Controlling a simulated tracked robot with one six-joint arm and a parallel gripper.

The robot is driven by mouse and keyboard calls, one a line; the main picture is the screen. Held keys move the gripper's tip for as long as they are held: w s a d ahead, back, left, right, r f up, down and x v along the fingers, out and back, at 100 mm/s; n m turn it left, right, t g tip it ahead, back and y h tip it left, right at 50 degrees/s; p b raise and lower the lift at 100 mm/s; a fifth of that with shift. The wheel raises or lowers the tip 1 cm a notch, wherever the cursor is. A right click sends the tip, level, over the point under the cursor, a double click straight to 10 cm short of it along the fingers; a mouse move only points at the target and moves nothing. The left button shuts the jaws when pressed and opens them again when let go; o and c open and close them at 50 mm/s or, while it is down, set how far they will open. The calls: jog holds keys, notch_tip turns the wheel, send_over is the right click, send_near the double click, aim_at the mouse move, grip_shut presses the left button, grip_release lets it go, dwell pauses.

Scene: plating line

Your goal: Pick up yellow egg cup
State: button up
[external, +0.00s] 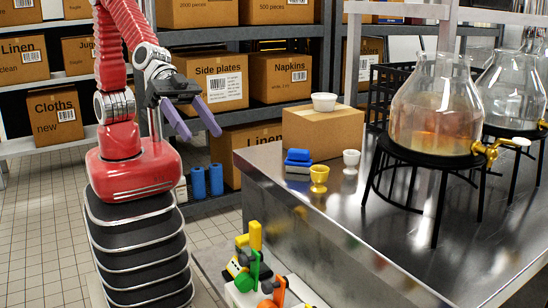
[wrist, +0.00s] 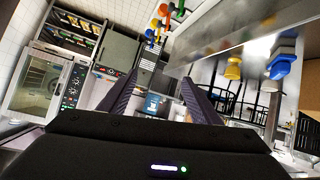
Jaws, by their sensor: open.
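The yellow egg cup (external: 319,178) stands upright on the metal table (external: 385,250), near its left edge. It also shows in the wrist view (wrist: 233,68), right of the fingers. A white egg cup (external: 351,158) stands behind it to the right. My gripper (external: 198,122) is open and empty, raised in the air left of the table and well apart from the yellow cup. Its two purple fingers also show in the wrist view (wrist: 160,98), spread apart with nothing held between them.
A blue and white sponge-like block (external: 298,160) lies just behind the yellow cup. A cardboard box (external: 322,132) with a white bowl (external: 324,102) on it stands behind. Glass dispensers (external: 437,105) on black stands occupy the table's right.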

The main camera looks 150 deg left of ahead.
jog(key=w+a+f+n+y, duration=0.25)
jog(key=w+a+f, duration=0.2)
jog(key=a, duration=0.45)
jog(key=n+g+y, duration=0.1)
jog(key=n+y, duration=0.1)
jog(key=y, duration=0.3)
send_near(327, 178)
jog(key=s+d, duration=0.1)
jog(key=shift+s+d+r, duration=0.1)
jog(key=shift+d+r, duration=0.1)
jog(key=shift+x, duration=4.3)
jog(key=shift+a, duration=0.1)
jog(key=shift+s+a+x, duration=0.1)
jog(key=shift+s+x, duration=0.05)
jog(key=shift+x, duration=1.1)
jog(key=shift+s+a+x, duration=0.1)
jog(key=shift+a+x, duration=0.05)
jog(key=shift+x, duration=1.1)
jog(key=shift+f, duration=0.1)
jog(key=shift+c, duration=0.6)
jog(key=c, duration=1)
